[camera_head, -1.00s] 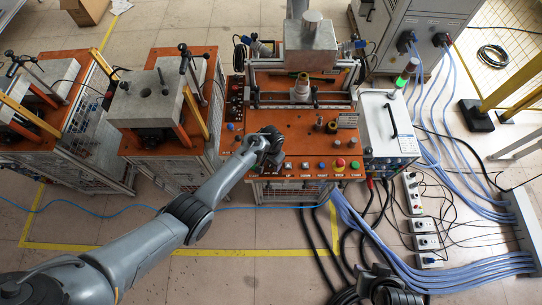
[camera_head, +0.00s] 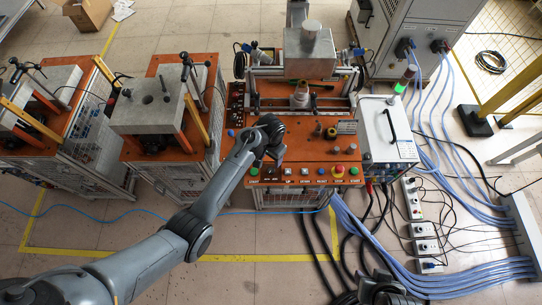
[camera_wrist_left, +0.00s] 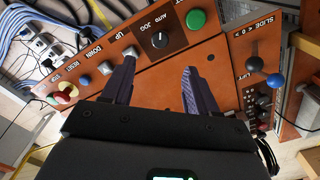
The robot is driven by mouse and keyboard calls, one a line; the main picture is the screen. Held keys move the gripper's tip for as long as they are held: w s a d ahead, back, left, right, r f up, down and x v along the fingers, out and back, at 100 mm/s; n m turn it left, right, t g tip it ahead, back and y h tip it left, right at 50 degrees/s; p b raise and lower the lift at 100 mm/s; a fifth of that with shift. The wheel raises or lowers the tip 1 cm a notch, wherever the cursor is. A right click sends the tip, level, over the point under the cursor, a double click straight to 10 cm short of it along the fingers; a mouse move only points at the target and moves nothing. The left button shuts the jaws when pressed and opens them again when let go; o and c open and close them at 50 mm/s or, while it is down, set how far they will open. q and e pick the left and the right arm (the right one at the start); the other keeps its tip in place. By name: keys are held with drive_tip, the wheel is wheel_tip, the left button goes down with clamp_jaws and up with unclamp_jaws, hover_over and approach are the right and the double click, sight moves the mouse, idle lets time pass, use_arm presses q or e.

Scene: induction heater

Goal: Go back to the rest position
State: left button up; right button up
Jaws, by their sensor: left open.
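My left gripper (camera_head: 270,158) is over the front left part of the orange workbench (camera_head: 300,152), near its row of panel buttons. The left wrist view shows the two dark fingers (camera_wrist_left: 160,85) apart with nothing between them. They point at the control panel (camera_wrist_left: 165,60), close to the black JOG knob (camera_wrist_left: 160,40) and the green button (camera_wrist_left: 196,19). I cannot tell from these views whether a fingertip touches the panel.
Two more orange stations (camera_head: 160,175) with metal blocks stand to the left. A white power unit (camera_head: 388,135) with a green lamp stands right of the bench. Blue hoses (camera_head: 440,262) and power strips (camera_head: 422,230) lie on the floor at right.

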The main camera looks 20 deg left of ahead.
use_arm(q)
drive_tip(key=s+a+f+g+p, duration=0.1)
drive_tip(key=s+a+f+g, duration=0.1)
drive_tip(key=s+f, duration=0.85)
drive_tip(key=s+a+r+p, duration=0.1)
drive_tip(key=s+a+p, duration=0.15)
drive_tip(key=s, duration=1.35)
drive_tip(key=s+a+r+n+t, duration=0.15)
drive_tip(key=s+r, duration=0.35)
drive_tip(key=r, duration=0.5)
drive_tip(key=w+r+t, duration=0.3)
drive_tip(key=r+t, duration=0.1)
drive_tip(key=r, duration=1)
drive_tip(key=shift+w+d+r, duration=0.15)
drive_tip(key=shift+w+d, duration=0.1)
drive_tip(key=shift+w, duration=0.1)
